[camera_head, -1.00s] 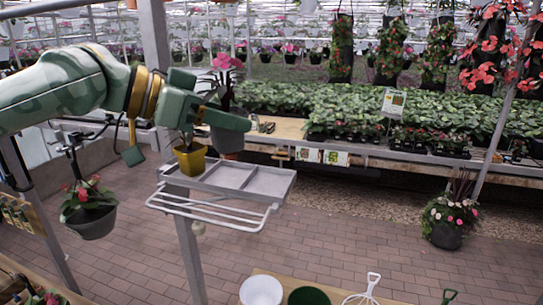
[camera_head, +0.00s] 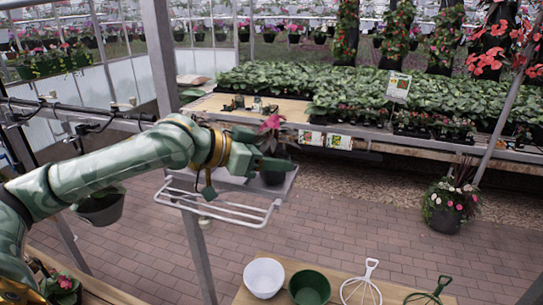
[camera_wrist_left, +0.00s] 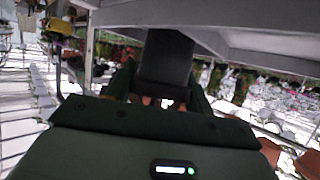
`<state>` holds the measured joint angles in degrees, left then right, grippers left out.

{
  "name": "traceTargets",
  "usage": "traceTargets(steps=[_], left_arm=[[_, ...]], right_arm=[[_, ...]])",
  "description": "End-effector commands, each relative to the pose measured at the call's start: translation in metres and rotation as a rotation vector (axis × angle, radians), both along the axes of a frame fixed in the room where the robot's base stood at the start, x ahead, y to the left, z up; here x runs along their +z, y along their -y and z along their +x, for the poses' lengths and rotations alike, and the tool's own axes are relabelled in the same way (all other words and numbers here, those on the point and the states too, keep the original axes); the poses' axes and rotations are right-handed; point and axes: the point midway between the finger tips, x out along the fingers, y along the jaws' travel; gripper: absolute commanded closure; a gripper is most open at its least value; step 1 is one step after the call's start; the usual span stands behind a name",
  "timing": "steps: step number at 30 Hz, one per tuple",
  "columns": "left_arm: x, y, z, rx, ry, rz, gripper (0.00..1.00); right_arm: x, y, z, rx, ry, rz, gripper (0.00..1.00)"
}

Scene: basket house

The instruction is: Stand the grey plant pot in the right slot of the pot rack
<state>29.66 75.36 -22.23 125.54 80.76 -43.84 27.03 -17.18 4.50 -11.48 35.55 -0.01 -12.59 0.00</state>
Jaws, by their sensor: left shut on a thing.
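The grey plant pot (camera_head: 273,178), with a pink-red flower, is at the right end of the pot rack (camera_head: 222,208) in the head view. My left gripper (camera_head: 270,165) is shut on it. In the left wrist view the dark pot (camera_wrist_left: 165,62) sits between the fingers, close to the rack's grey frame (camera_wrist_left: 265,58). Its lower part is partly hidden by the rack's edge, and I cannot tell whether it rests in the right slot. A yellow pot (camera_wrist_left: 62,26) shows in the wrist view; my arm hides it in the head view. My right gripper is out of view.
A hanging pot (camera_head: 100,208) is below my left forearm. A white pot (camera_head: 263,278) and a green pot (camera_head: 309,288) stand on a wooden surface in front. The plant bench (camera_head: 440,157) is behind.

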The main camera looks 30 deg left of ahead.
Motion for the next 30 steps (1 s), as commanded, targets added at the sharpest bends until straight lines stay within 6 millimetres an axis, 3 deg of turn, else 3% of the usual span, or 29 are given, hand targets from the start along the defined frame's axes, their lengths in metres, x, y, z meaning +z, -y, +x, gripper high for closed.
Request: traceTargets(steps=[5, 6, 8, 9, 20, 30], left_arm=[[-0.002, 0.0, 0.0, 0.0, 0.0, 0.0, 0.73], [-0.003, 0.0, 0.0, 0.0, -0.001, 0.001, 0.45], [-0.002, 0.0, 0.0, 0.0, -0.001, 0.001, 0.28], [-0.002, 0.0, 0.0, 0.0, -0.001, 0.001, 0.26], [0.001, -0.003, -0.002, 0.002, 0.001, 0.003, 0.26], [0.012, -0.023, -0.035, 0.004, -0.002, 0.01, 0.26]], right_arm=[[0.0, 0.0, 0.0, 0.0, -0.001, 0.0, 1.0], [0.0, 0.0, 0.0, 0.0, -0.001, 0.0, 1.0], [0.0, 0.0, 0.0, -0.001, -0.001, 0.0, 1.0], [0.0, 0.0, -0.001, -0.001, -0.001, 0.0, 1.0], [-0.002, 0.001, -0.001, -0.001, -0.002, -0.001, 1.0], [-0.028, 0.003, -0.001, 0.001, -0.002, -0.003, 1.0]])
